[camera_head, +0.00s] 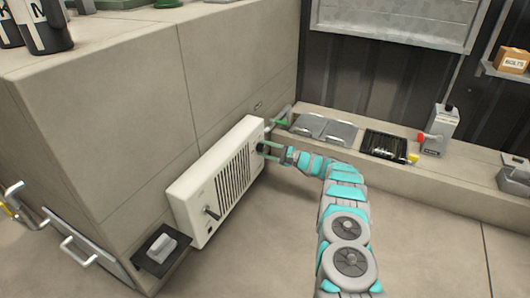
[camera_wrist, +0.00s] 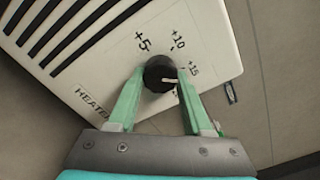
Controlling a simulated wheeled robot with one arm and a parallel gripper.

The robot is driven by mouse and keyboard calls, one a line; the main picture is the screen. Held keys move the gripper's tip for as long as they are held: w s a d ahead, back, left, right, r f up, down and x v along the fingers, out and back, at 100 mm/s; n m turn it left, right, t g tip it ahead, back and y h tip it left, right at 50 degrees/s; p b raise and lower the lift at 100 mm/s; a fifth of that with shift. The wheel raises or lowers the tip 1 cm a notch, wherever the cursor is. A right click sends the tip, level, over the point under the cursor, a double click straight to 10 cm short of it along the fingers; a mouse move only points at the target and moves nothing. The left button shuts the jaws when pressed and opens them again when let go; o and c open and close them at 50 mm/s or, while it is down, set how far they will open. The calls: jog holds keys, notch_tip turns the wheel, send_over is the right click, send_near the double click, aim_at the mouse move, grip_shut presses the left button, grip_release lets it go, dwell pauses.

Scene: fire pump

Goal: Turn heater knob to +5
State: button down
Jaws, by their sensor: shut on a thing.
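The heater (camera_head: 222,178) is a cream box with dark vent slots, fixed to the side of a concrete block in the head view. Its black round knob (camera_wrist: 159,73) shows in the wrist view, with +5, +10 and +15 printed around it. The knob's white mark points right, towards the +15 side; +5 is at its upper left. My gripper (camera_wrist: 161,78) is shut on the knob, one green finger on each side. In the head view my gripper (camera_head: 272,152) reaches the heater's far end and partly hides the knob.
A lever (camera_head: 211,213) sticks out at the heater's near end. A low ledge behind my arm carries dark trays (camera_head: 384,145) and a grey box with a red part (camera_head: 438,130). The floor at right is clear.

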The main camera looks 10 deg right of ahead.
jog(key=n+b, duration=0.1)
jog(key=n, duration=0.2)
jog(key=shift+f+b, duration=0.15)
jog(key=shift+b, duration=0.15)
jog(key=n, duration=0.2)
jog(key=shift+n+b, duration=0.3)
jog(key=n, duration=0.3)
jog(key=shift+r+n, duration=0.25)
jog(key=shift+n, duration=0.05)
jog(key=n, duration=0.3)
jog(key=shift+r+n, duration=0.1)
jog(key=shift+n, duration=0.3)
jog(key=n, duration=0.3)
jog(key=shift+n, duration=0.3)
jog(key=n, duration=0.2)
jog(key=shift+r+n, duration=0.1)
jog(key=shift+n, duration=0.2)
jog(key=n, duration=0.2)
jog(key=shift+s+a+n, duration=0.1)
jog(key=shift+n, duration=1.9)
